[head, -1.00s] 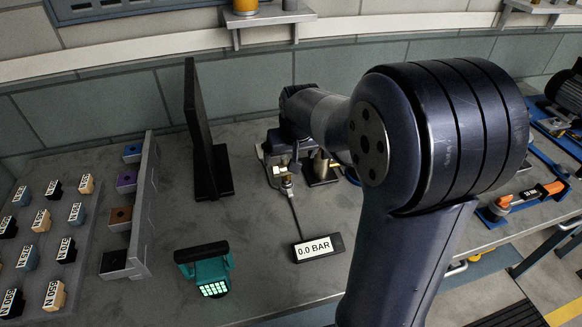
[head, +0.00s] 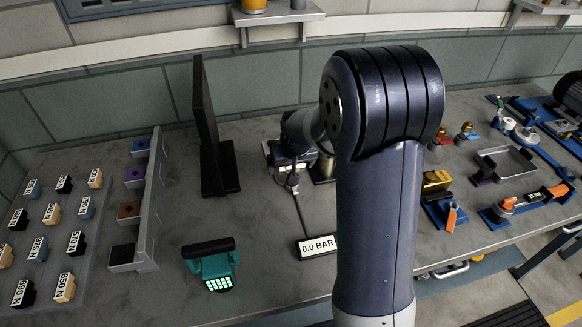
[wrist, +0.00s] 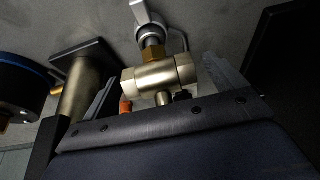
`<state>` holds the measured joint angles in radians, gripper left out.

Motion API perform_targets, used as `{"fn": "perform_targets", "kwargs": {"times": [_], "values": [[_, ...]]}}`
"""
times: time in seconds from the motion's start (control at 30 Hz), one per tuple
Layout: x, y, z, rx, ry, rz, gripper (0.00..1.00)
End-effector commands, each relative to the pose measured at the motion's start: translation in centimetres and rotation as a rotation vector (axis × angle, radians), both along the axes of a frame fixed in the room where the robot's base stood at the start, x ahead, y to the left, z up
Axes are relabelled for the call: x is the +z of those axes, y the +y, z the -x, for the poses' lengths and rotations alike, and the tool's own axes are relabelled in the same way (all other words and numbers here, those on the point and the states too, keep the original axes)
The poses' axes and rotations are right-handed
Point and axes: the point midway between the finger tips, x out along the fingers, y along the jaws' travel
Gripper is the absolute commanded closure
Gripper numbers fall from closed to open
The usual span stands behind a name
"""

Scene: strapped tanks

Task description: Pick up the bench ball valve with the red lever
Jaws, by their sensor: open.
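A metallic ball valve body (wrist: 160,77) lies across the space between the fingers of my gripper (wrist: 160,62) in the wrist view. A brass nut and a grey fitting join it at the top. A small orange-red tip (wrist: 125,106) shows below its left end; whether this is the red lever I cannot tell, as my gripper's body hides what lies below. The fingers are open on either side of the valve, and contact is not clear. In the head view, my gripper (head: 290,158) is over the bench fitting (head: 292,181), and my arm hides part of this area.
A metal post (wrist: 85,90) and a dark round gauge-like part (wrist: 22,85) stand left of the valve. A black upright panel (head: 207,120) stands left of my gripper. A 0.0 BAR display (head: 317,246) and a teal device (head: 213,265) lie nearer on the bench (head: 265,275).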

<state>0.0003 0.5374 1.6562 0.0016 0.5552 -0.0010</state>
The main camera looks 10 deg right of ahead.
Motion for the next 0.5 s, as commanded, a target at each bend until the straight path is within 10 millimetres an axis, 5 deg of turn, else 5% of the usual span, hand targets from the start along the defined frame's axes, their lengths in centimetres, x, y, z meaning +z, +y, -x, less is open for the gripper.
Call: {"fn": "perform_targets", "kwargs": {"times": [0.5], "values": [[0.04, 0.00, 0.01, 0.000, 0.000, 0.000, 0.44]]}}
